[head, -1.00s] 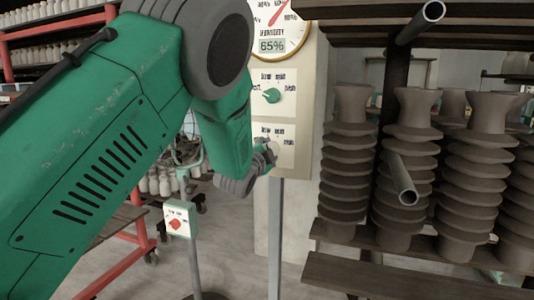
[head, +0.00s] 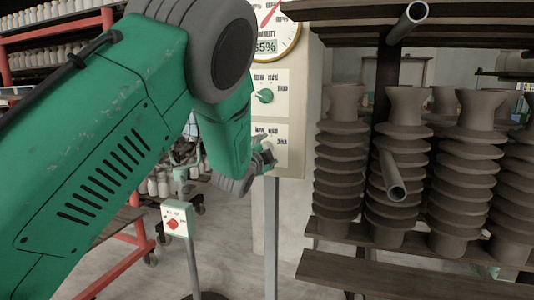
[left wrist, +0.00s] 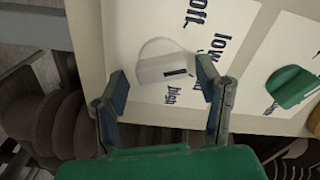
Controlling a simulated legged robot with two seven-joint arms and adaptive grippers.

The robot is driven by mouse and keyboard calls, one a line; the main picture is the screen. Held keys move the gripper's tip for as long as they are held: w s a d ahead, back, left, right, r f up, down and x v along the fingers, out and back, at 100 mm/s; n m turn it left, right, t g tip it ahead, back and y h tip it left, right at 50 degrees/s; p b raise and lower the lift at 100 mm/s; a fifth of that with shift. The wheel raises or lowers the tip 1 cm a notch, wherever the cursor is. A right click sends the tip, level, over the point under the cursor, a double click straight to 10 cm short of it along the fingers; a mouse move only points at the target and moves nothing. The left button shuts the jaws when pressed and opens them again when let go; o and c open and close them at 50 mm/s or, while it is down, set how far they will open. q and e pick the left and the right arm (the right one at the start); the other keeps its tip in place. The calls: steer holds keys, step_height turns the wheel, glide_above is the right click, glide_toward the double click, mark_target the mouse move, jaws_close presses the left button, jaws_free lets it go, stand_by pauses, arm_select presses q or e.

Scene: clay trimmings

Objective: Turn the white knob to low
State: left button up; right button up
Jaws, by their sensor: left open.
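The white knob (left wrist: 160,64) sits on a white label plate (left wrist: 130,25) in the left wrist view. Its dark pointer mark faces right, toward my right-hand finger. "Off", "low" and "high" are printed around it; a label between low and high is partly hidden by that finger. My left gripper (left wrist: 162,76) is open, with its fingers on either side of the knob. I cannot tell whether they touch it. My right gripper is not in view.
A green knob (head: 264,96) sits above on the same panel, with a humidity gauge (head: 284,25) higher up. A red knob (head: 173,224) is on a separate stand at lower left. Racks with stacked grey ribbed pieces (head: 400,170) stand close on the right.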

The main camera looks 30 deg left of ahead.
arm_select(q)
steer(key=d+v, duration=0.1)
steer(key=v, duration=1.1)
steer(key=s+d+f+n+g+h, duration=0.1)
steer(key=s+f+n+g, duration=0.2)
steer(key=f, duration=0.7)
steer(key=s+d+f+n+g, duration=0.1)
steer(key=s+f+g, duration=0.2)
steer(key=s+f, duration=0.5)
steer(key=s+d+f+n+g+h, duration=0.1)
steer(key=s+f+g, duration=0.15)
steer(key=f, duration=0.95)
steer(key=s+d+f+n+g, duration=0.1)
steer(key=s+f, duration=0.3)
steer(key=s, duration=0.4)
steer(key=s+d+f+n+g+h, duration=0.1)
steer(key=s+d+f+g, duration=0.3)
steer(key=s, duration=0.4)
steer(key=s+d+f+n+g+h, duration=0.1)
steer(key=s+d+f+n+g, duration=0.1)
steer(key=s+f, duration=0.4)
steer(key=shift+s+d+n+g, duration=0.2)
steer(key=shift+s+n+g, duration=0.55)
steer(key=shift+s, duration=0.15)
